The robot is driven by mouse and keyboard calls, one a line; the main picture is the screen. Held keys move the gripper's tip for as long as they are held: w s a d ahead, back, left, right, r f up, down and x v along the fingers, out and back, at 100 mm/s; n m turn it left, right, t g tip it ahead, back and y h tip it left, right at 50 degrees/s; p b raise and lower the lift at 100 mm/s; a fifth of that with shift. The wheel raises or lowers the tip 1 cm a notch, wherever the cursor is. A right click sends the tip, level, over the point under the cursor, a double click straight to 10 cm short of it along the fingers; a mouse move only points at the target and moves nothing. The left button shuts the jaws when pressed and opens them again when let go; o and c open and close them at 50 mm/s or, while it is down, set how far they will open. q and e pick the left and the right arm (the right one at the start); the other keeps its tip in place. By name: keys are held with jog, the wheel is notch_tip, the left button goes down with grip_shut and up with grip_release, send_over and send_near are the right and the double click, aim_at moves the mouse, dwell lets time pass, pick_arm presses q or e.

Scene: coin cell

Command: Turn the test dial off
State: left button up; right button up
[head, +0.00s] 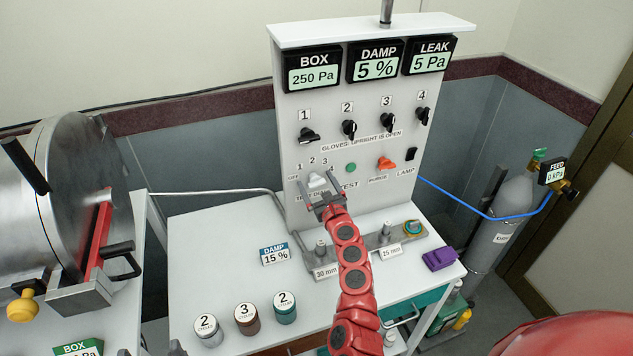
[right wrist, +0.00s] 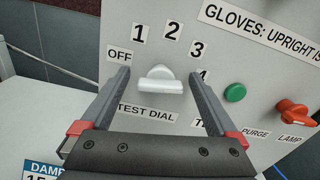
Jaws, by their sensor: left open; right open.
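The white test dial (head: 317,180) is on the upright panel, above its TEST DIAL label. In the right wrist view the dial (right wrist: 161,79) has a raised grip lying roughly level, with OFF, 1, 2, 3 and 4 marked around it. I cannot tell which mark it points to. My right gripper (head: 322,196) is open in front of the dial. In the right wrist view its fingers (right wrist: 160,85) stand on either side of the dial, with visible gaps. Two dark tips at the bottom left edge appear to be my left gripper (head: 151,350), open and mostly out of frame.
A green button (right wrist: 235,93) and an orange purge knob (right wrist: 292,112) sit right of the dial. Black knobs (head: 349,128) are above. Small jars (head: 246,318) and a fixture (head: 376,240) stand on the white bench (head: 215,225). A steel chamber (head: 60,200) is at left.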

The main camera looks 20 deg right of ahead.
jog(key=shift+w, duration=0.25)
jog(key=c, duration=1.4)
